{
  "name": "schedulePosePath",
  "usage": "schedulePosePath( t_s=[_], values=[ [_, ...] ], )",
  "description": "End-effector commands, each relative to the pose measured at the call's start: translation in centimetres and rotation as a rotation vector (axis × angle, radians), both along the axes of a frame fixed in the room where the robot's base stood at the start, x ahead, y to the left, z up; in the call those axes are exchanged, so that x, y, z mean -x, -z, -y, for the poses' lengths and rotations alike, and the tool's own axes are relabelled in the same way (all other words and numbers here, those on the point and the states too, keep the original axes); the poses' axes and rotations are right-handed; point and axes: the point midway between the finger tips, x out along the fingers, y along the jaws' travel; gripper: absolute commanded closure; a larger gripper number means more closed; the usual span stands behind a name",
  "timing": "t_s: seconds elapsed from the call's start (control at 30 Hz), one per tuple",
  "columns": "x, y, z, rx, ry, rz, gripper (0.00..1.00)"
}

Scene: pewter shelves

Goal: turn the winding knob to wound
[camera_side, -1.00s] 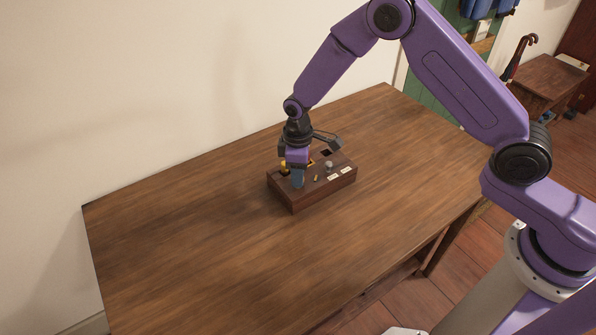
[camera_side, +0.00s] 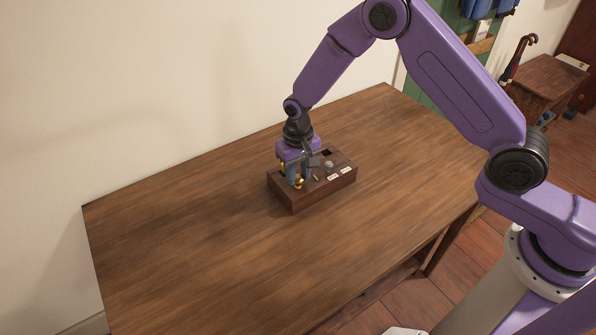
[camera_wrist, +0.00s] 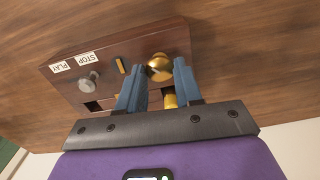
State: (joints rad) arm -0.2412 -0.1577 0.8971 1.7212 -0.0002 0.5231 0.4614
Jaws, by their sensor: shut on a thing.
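A dark wooden box (camera_side: 325,192) sits on the table, and its top shows in the wrist view (camera_wrist: 137,48). A round brass knob (camera_wrist: 160,67), which looks like the winding knob, is on its top. It also shows low between my fingers in the side view (camera_side: 298,184). My gripper (camera_wrist: 160,64) points down over the box, its blue fingers on either side of this knob and shut on it. The fingers partly hide the box top. I see no mark for wound, so I cannot tell the knob's setting.
On the box top are a grey knob (camera_wrist: 88,82) near PLAY (camera_wrist: 62,67) and STOP (camera_wrist: 86,58) labels, a small brass lever (camera_wrist: 122,66), and a brass cylinder (camera_wrist: 170,101) behind the fingers. The wooden table (camera_side: 200,240) is clear around the box.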

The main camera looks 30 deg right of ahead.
Motion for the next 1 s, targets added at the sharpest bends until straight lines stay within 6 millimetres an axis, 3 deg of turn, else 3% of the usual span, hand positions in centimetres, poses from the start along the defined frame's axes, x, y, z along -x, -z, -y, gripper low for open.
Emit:
schedulePosePath(
  t_s=[0.6, 1.0],
  values=[
    [0.01, -0.06, 0.00, 0.000, 0.545, -0.001, 0.96],
    [0.00, -0.06, 0.00, 0.000, 0.717, 0.000, 0.96]
  ],
)
